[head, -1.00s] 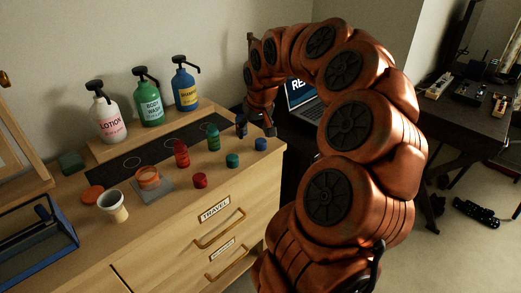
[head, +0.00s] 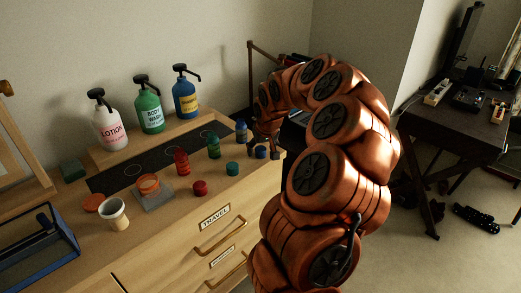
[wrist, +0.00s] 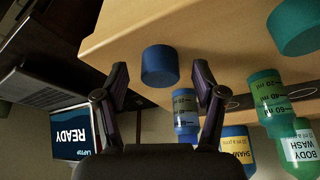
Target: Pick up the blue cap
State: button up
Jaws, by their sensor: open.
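The blue cap (head: 261,153) sits on the dresser top near its right front corner, partly hidden by my gripper. In the wrist view the blue cap (wrist: 160,67) shows between the two fingertips and a little beyond them. My gripper (wrist: 160,82) is open, with one finger on each side of the cap, apart from it and holding nothing. In the head view my gripper (head: 263,148) is low over the dresser at the cap.
A small blue bottle (head: 241,132) stands just behind and left of the cap; in the wrist view it (wrist: 185,112) is close to the right finger. Green (head: 232,168) and red (head: 200,188) caps lie to the left. Pump bottles stand at the back. A laptop (wrist: 68,132) is beyond the dresser.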

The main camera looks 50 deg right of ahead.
jog(key=shift+f, duration=0.15)
jog(key=c, duration=0.8)
